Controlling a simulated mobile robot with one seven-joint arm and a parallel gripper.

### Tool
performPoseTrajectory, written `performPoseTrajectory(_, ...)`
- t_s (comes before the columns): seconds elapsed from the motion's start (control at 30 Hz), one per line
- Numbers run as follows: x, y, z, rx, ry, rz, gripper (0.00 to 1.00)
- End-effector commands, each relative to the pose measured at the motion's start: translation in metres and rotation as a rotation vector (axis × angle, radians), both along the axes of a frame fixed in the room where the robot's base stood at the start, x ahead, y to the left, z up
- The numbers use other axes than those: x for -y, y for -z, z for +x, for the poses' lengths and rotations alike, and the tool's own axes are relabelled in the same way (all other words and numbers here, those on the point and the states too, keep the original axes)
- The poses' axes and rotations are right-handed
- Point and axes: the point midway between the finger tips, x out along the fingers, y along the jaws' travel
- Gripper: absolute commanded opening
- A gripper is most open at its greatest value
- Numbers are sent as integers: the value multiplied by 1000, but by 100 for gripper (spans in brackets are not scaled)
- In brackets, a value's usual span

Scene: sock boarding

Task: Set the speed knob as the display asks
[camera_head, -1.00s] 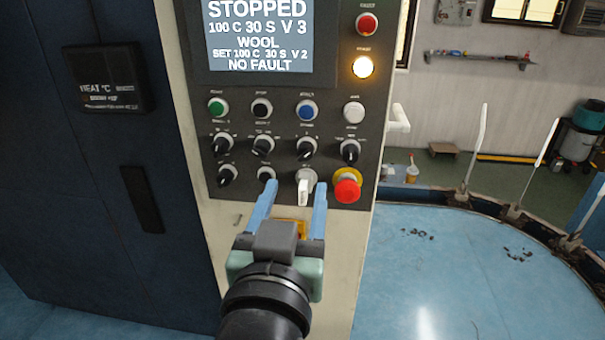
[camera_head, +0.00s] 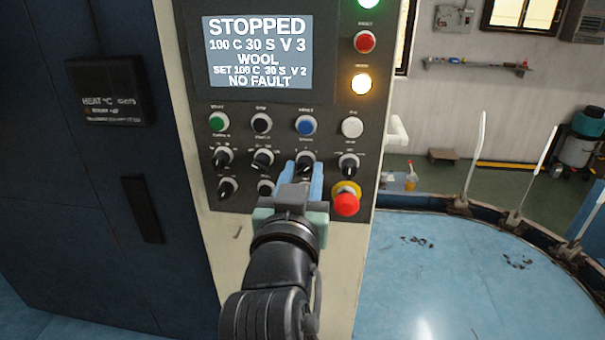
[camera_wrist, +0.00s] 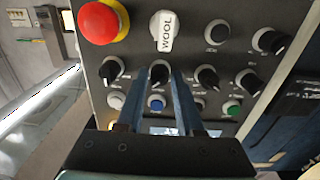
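The display (camera_head: 257,53) reads STOPPED, 100 C 30 S V 3, WOOL, SET 100 C 30 S V 2, NO FAULT. A black pointer knob (camera_head: 305,163) is third from left in the upper knob row, below the blue button. Its small label is not readable, so I cannot confirm by print that it is the speed knob. My gripper (camera_head: 304,170) is in front of it, its blue fingers partly open. In the wrist view the same knob (camera_wrist: 159,74) lies between the fingertips (camera_wrist: 163,78), with a small gap; contact is not clear.
A red emergency button (camera_head: 346,203) with a yellow collar sits right of my gripper. A white WOOL knob (camera_wrist: 164,31) is close by in the wrist view. Other black knobs, such as one (camera_head: 262,160) to the left and one (camera_head: 349,166) to the right, flank the fingers.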

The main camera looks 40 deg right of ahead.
Motion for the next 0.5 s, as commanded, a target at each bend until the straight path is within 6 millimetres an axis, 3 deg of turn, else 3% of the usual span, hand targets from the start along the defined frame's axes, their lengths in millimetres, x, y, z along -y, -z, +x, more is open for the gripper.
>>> performPoseTrajectory(0.03,0,0,0,0,0,0,25)
performPoseTrajectory(0.17,0,0,0,0,0,0,2)
performPoseTrajectory(0.2,0,0,0,0,0,0,0)
performPoseTrajectory(0.5,0,0,0,-9,0,-6,0)
